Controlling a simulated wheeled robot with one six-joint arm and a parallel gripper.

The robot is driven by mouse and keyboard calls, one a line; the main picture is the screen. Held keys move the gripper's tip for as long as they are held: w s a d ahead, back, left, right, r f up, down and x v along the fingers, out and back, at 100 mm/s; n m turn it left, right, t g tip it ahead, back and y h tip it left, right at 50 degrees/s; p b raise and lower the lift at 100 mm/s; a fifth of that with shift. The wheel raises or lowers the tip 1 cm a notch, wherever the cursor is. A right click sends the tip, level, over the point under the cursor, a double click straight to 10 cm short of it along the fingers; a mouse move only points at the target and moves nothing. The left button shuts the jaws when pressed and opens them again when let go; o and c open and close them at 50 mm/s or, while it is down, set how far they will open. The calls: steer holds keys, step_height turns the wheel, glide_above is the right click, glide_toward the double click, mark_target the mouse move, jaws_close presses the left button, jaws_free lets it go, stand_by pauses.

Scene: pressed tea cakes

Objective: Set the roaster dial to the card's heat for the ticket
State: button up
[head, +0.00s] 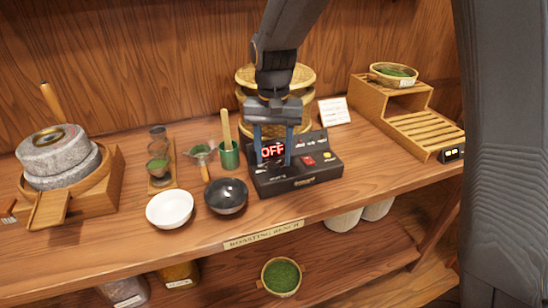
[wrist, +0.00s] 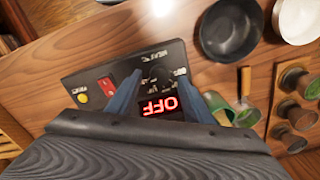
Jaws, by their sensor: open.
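The black roaster control box (head: 318,174) stands on the bench, its red display (head: 272,151) reading OFF. In the wrist view the display (wrist: 158,107) appears upside down. The dark dial (wrist: 160,73) lies between my finger tips in that view, with small markings around it that I cannot read. In the head view my fingers mostly hide it. My gripper (head: 273,163) is open above the box, its blue fingers (wrist: 163,86) apart on either side of the dial; contact cannot be told. A white card (head: 334,111) stands behind the box, its text too small to read.
A red switch (head: 308,160) and yellow button (head: 330,155) sit on the box. A black bowl (head: 227,196) and white bowl (head: 170,209) stand left of it, a green cup (head: 229,156) behind. Stacked bamboo trays (head: 300,76) rise behind my gripper. A wooden rack (head: 428,133) stands right.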

steer(key=shift+f, duration=0.85)
steer(key=c, duration=1.1)
steer(key=shift+o, duration=0.2)
steer(key=shift+r+n+p, duration=0.1)
steer(key=shift+n+p, duration=0.2)
steer(key=shift+n, duration=0.1)
steer(key=n+p, duration=0.1)
steer(key=n, duration=0.1)
steer(key=shift+n, duration=0.4)
steer(key=n+p, duration=0.1)
steer(key=n, duration=0.3)
steer(key=shift+p, duration=0.4)
